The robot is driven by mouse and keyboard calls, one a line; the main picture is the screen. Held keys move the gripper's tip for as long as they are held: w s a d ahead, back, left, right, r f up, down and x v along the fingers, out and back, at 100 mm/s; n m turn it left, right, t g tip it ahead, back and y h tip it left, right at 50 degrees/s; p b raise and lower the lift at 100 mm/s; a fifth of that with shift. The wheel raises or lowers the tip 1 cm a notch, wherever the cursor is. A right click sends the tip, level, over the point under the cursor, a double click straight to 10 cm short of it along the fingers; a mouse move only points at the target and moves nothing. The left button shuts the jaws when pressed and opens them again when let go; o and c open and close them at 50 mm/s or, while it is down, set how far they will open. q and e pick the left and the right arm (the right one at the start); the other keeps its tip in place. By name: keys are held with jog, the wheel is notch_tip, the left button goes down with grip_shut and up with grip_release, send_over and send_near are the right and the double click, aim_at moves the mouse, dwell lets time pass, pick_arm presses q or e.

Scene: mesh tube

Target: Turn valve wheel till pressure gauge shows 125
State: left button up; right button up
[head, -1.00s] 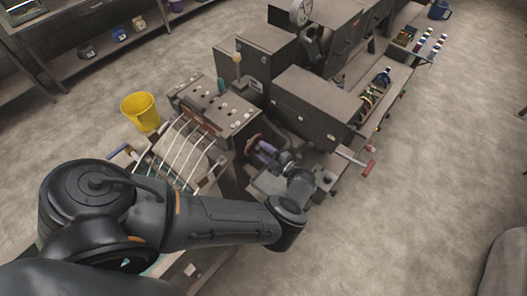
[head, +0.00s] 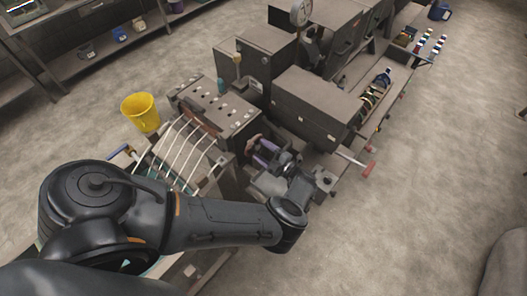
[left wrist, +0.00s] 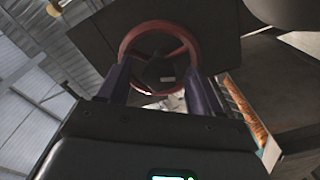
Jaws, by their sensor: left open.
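The red valve wheel (left wrist: 160,55) faces the camera in the left wrist view, with dark spokes and a dark panel behind it. In the head view only a small reddish-brown part of the wheel (head: 253,143) shows beside the machine. My left gripper (left wrist: 158,75) is open; its two purple fingers point at the wheel, their tips near the left and right of its lower rim. Whether they touch it I cannot tell. The gripper also shows in the head view (head: 265,152). A round white-faced gauge (head: 300,12) stands at the top; its reading is too small to make out.
Brown machine housings (head: 315,100) stand close behind and right of my gripper. A red-handled lever (head: 368,169) sticks out at the right. A yellow bucket (head: 141,112) stands on the floor at the left.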

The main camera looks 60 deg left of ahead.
pick_arm(q)
jog(key=shift+d, duration=0.15)
jog(key=shift+w+d+f+b, duration=0.1)
jog(key=shift+w+d+b, duration=0.05)
jog(key=shift+d+b, duration=0.15)
jog(key=v, duration=1)
jog(key=shift+b, duration=0.3)
